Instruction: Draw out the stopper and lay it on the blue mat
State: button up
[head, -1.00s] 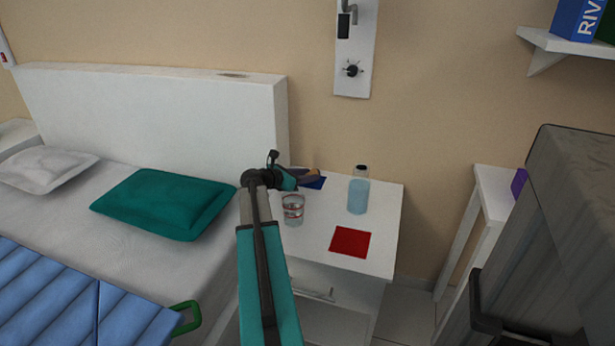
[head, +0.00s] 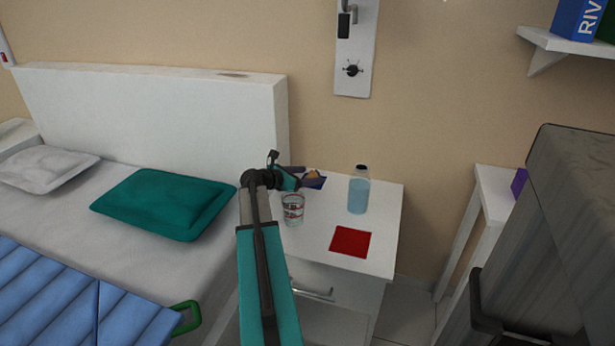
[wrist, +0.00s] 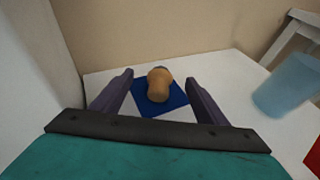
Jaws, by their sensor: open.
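The tan stopper (head: 313,174) lies on the blue mat (head: 317,185) at the back left of the bedside table. In the wrist view the stopper (wrist: 159,86) rests on the blue mat (wrist: 178,98), between and just beyond my fingers. My gripper (wrist: 159,78) is open, one finger on each side of the stopper with clear gaps. In the head view my gripper (head: 303,177) is at the mat and partly hides it. The bottle (head: 358,195) of pale blue liquid stands upright to the right, with a dark rim and no stopper in its neck.
A clear glass with red marks (head: 293,209) stands close to my arm. A red mat (head: 350,242) lies at the table's front right. The white headboard (head: 200,100) rises close on the left. The white table top (head: 385,205) is bare around the bottle.

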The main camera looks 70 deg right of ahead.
dwell(0.4)
jog(key=w+a+r+p, duration=0.1)
jog(key=a+r+p, duration=0.2)
jog(key=r+p, duration=0.3)
jog(key=shift+w+a+r, duration=0.2)
jog(key=shift+w, duration=0.15)
dwell(0.7)
jog(key=shift+r+p, duration=0.1)
jog(key=shift+p, duration=0.2)
